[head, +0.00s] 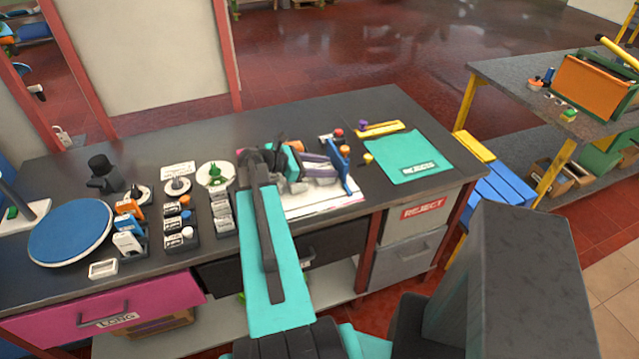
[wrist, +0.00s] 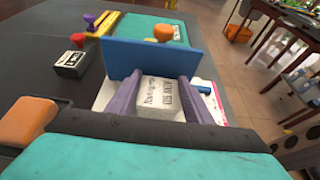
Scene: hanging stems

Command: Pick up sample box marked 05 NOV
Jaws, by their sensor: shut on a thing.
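My gripper (wrist: 157,98) has two purple fingers, one on each side of a small white box (wrist: 158,102) with dark print. The fingers are shut on this box. The print is too small and tilted for me to read a date for sure. In the head view my gripper (head: 317,165) is over the white printed sheet (head: 325,201) at the middle of the bench, and the box is mostly hidden there. I cannot tell whether the box is touching the sheet. A blue upright panel (wrist: 155,60) stands just beyond the fingers.
A teal rejects mat (head: 410,150) lies to the right, with a yellow bar (head: 380,129) behind it. Several small labelled boxes in dark holders (head: 180,222) and a blue round disc (head: 70,232) are at the left. The bench's front edge is close below.

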